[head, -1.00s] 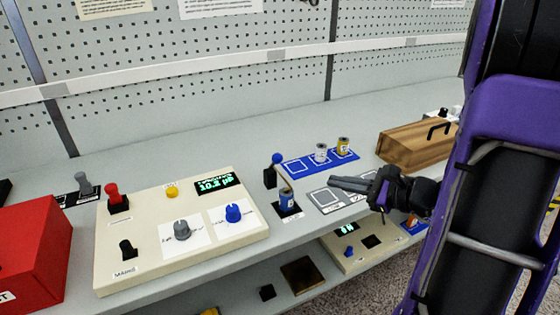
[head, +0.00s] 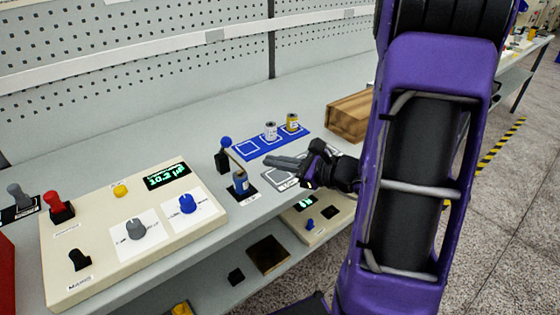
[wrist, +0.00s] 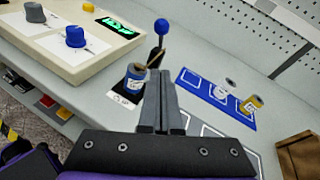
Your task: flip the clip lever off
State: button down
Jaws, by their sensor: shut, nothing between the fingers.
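A lever with a blue ball knob (head: 226,142) stands on a black base beside a blue spool (head: 240,184). I take it to be the clip lever; no label on it is readable. A thin tan bar runs from near the lever down towards the spool's top. The knob also shows in the wrist view (wrist: 161,26), upright beyond my fingertips. My gripper (head: 268,161) is shut and empty, its fingers pointing left towards the spool and lever, apart from the knob.
A cream control panel (head: 90,237) with knobs and a green display lies left. A blue mat (head: 247,149) with a white spool (head: 270,131) and a yellow spool (head: 292,122) lies behind. A wooden box (head: 347,117) stands right. A lower shelf lies below.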

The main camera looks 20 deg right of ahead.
jog(key=x, duration=0.6)
jog(key=shift+w+a+r, duration=1.1)
jog(key=shift+a, duration=0.15)
jog(key=shift+r+p, duration=0.1)
jog(key=shift+p, duration=0.2)
